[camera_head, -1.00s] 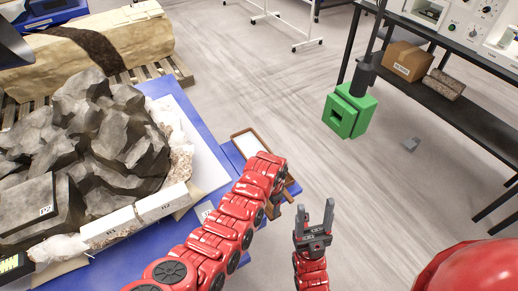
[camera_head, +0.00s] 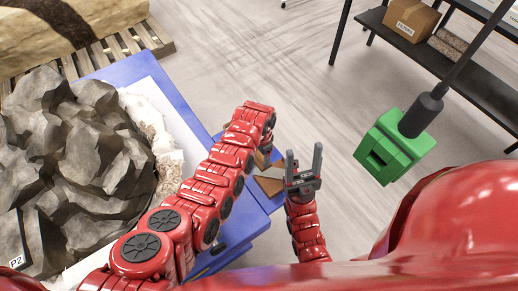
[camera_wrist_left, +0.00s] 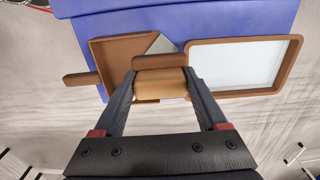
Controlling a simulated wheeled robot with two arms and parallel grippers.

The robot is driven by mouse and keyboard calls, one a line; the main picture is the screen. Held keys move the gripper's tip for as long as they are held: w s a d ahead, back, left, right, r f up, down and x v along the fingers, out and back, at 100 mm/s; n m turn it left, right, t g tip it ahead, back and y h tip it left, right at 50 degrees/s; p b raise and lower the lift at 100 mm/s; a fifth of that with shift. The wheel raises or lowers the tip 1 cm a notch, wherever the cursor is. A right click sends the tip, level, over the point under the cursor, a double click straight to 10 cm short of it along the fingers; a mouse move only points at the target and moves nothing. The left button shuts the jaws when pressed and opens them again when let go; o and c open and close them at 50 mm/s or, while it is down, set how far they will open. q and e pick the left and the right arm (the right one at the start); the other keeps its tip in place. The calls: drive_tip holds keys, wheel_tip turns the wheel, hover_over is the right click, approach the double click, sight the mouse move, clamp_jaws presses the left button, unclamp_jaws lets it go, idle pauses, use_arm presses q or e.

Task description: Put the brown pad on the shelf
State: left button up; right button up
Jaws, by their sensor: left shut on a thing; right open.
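My left gripper (camera_wrist_left: 162,98) is shut on the brown pad (camera_wrist_left: 160,88), a small tan-brown block between its fingers in the left wrist view. In the head view this gripper is mostly hidden behind my red left arm, above the blue table's right edge. My right gripper (camera_head: 304,162) is open and empty, fingers pointing up the picture, to the right of the left one. The shelf (camera_head: 372,19) is the dark lower board of a black rack at the top right, away from both grippers.
On the shelf stand a cardboard box (camera_head: 411,18) and a speckled block (camera_head: 447,45). A green block-shaped tool head (camera_head: 392,148) hangs on a dark arm at right. A brown tray (camera_wrist_left: 105,47) and a white-bottomed framed tray (camera_wrist_left: 290,50) lie on the blue table (camera_head: 175,95).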

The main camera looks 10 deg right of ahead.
sight(261, 164)
use_arm(q)
drive_tip(key=shift+s+f, duration=0.2)
drive_tip(key=shift+f, duration=0.25)
drive_tip(key=f+b, duration=0.2)
drive_tip(key=f, duration=0.1)
drive_tip(key=f+b, duration=0.1)
drive_tip(key=shift+w+f+b, duration=0.15)
drive_tip(key=shift+w+b, duration=0.15)
drive_tip(key=shift+b, duration=0.05)
drive_tip(key=shift+s+f+b, duration=0.1)
drive_tip(key=shift+f+b, duration=0.35)
drive_tip(key=shift+f, duration=0.15)
drive_tip(key=shift+f, duration=0.2)
drive_tip(key=o, duration=1.3)
